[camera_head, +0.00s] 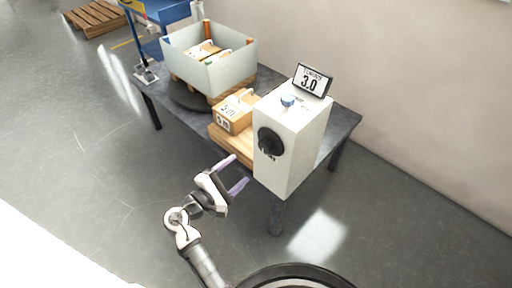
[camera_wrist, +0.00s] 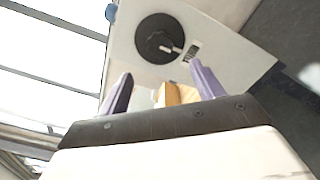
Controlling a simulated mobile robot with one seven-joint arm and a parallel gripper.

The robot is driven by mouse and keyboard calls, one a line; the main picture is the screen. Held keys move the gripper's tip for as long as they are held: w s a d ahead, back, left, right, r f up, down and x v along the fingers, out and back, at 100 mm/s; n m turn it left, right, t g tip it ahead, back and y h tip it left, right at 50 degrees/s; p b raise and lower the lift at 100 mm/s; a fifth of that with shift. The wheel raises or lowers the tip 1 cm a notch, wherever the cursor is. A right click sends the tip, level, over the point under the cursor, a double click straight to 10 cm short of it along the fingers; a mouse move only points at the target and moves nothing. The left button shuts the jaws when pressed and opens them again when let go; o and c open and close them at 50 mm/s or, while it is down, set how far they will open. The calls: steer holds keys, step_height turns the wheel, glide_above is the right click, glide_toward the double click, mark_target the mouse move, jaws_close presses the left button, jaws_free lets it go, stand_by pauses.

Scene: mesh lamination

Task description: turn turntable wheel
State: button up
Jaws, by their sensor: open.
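A black round wheel (camera_head: 270,141) with a small crank-like handle sits on the front face of a white box (camera_head: 300,130). The wheel also shows in the wrist view (camera_wrist: 155,36), up ahead of the fingers, with a pale handle and a small label beside it. A dark round turntable (camera_head: 182,98) lies under the pale crate on the table. My gripper (camera_head: 234,173) is open and empty, in front of the table and to the lower left of the white box. Its two purple fingers show in the wrist view (camera_wrist: 160,72), apart from the wheel.
A pale crate (camera_head: 228,73) stands farther left. The floor in front is clear.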

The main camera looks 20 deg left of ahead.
mark_target(263, 148)
steer(key=p+x, duration=0.3)
steer(key=x, duration=0.9)
steer(key=c, duration=1)
steer(key=m+b, duration=0.1)
steer(key=b, duration=0.2)
steer(key=shift+f+m, duration=0.3)
steer(key=shift+m, duration=0.1)
steer(key=shift+r+m+b, duration=0.2)
steer(key=shift+m+b, duration=0.55)
steer(key=shift+m, duration=0.15)
steer(key=o, duration=1)
